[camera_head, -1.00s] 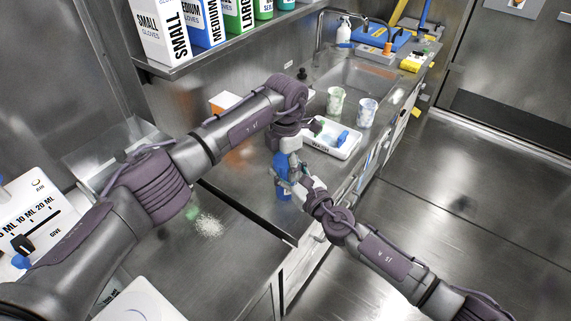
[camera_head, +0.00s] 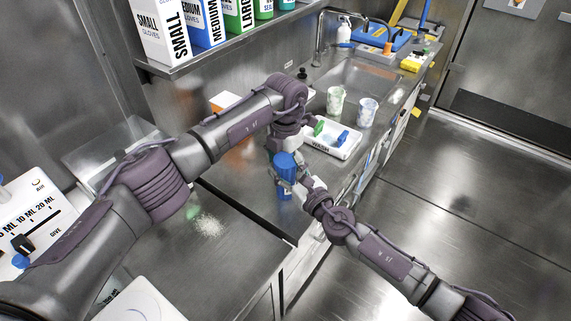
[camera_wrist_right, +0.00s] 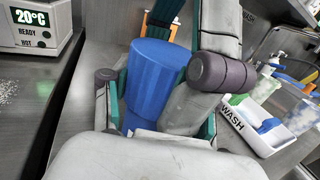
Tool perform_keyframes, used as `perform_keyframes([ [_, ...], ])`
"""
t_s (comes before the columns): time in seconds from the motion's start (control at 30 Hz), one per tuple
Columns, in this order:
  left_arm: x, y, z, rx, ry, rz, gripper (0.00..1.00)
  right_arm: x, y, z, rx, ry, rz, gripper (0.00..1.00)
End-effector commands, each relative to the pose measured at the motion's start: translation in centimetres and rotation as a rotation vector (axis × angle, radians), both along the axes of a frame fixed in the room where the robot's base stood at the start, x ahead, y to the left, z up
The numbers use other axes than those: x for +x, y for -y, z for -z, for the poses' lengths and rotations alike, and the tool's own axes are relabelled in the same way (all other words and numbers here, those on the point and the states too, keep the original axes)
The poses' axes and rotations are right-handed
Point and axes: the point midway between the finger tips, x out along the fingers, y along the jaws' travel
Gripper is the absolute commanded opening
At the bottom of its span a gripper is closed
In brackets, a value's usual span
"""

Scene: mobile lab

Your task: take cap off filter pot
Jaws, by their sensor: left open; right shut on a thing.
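The filter pot is a blue upright cylinder (camera_head: 285,192) above the steel bench in the head view. Its broad blue cap (camera_head: 285,160) is at its top. The cap fills the middle of the right wrist view (camera_wrist_right: 153,80) and looks seated on the pot; the join is mostly hidden. My right gripper (camera_head: 287,179) is shut on the filter pot from the near right, with fingers on both sides, also in the right wrist view (camera_wrist_right: 155,105). My left gripper (camera_head: 273,147) is open, just behind the cap; its fingers are largely hidden.
A white WASH tray (camera_head: 333,146) holding green and blue items stands behind the grippers, with two beakers (camera_head: 335,100) (camera_head: 367,112) and a sink (camera_head: 360,80) beyond. White powder (camera_head: 208,226) lies left of the pot. A 20°C device (camera_wrist_right: 35,30) is at the left in the wrist view.

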Motion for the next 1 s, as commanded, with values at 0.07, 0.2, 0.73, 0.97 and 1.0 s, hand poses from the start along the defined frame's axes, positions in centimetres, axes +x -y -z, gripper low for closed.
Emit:
perform_keyframes([
  [0.07,0.0,0.0,0.0,0.000,0.000,0.001,0.89,0.0,0.0,0.1,-0.001,0.000,0.000,0.00],
  [0.2,0.0,0.0,-0.4,0.000,0.001,0.002,0.89,0.0,0.0,0.0,-0.001,0.000,-0.001,0.00],
  [0.73,0.1,0.1,-6.3,-0.001,0.003,0.131,0.85,-0.1,-0.1,0.0,-0.001,-0.001,-0.002,0.00],
  [0.97,0.0,0.1,-7.4,-0.001,0.000,0.293,0.85,-0.1,-0.1,0.1,-0.001,-0.001,-0.003,0.00],
  [1.0,0.0,0.1,-7.1,-0.002,0.000,0.295,0.85,-0.1,-0.1,0.1,-0.001,-0.001,-0.003,0.00],
])
